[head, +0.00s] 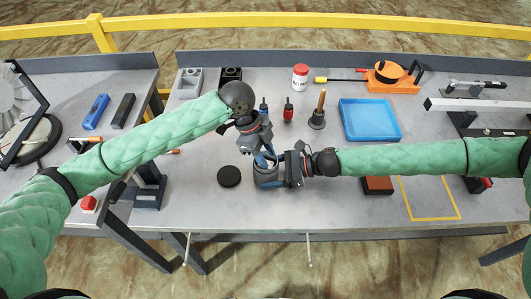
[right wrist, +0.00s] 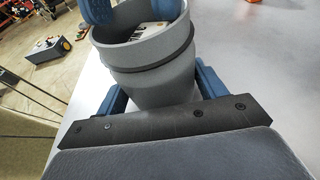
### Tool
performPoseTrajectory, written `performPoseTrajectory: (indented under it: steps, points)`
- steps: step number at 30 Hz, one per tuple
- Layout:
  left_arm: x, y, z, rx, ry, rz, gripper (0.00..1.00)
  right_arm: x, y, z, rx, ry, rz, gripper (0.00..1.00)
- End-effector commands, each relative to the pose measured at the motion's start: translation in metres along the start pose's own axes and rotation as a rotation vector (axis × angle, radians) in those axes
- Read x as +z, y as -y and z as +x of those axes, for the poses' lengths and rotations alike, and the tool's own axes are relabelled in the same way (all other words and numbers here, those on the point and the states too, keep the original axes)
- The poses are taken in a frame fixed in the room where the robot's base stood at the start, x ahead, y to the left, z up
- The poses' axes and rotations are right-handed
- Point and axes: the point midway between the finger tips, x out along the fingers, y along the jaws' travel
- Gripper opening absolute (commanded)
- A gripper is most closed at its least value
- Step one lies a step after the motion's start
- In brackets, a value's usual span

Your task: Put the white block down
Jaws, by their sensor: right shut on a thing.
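My right gripper (head: 279,178) is shut on a grey cup (head: 266,180), which also shows in the right wrist view (right wrist: 152,75) with a blue finger on either side. My left gripper (head: 264,160) points down at the cup's mouth. Its blue fingertips show at the top of the right wrist view (right wrist: 130,10), partly cut off. A white piece with dark marks, likely the white block (right wrist: 148,36), shows inside the cup close to those fingers. I cannot tell whether they grip it.
A black disc (head: 229,176) lies left of the cup. Screwdrivers (head: 288,111), a wooden-handled tool (head: 318,110) and a blue tray (head: 370,120) stand behind. A brown block (head: 378,186) and a yellow-outlined square (head: 430,217) lie right. The table's front is clear.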

Motion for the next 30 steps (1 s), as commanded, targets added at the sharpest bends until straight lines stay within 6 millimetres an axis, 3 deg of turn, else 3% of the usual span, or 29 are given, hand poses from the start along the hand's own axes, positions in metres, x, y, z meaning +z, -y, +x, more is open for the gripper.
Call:
performPoseTrajectory:
  steps: [5,21,30]
  points:
    - [-0.005,0.001,-0.018,-0.004,-0.001,0.002,0.49,0.0,0.0,0.0,0.0,0.0,0.0,0.57]
    - [-0.004,0.0,-0.114,-0.002,0.0,0.001,0.49,0.0,0.0,0.0,0.0,0.0,0.0,0.57]
    - [-0.005,0.0,-0.131,-0.001,-0.001,0.002,0.49,0.0,0.0,0.0,0.0,0.0,0.0,0.57]
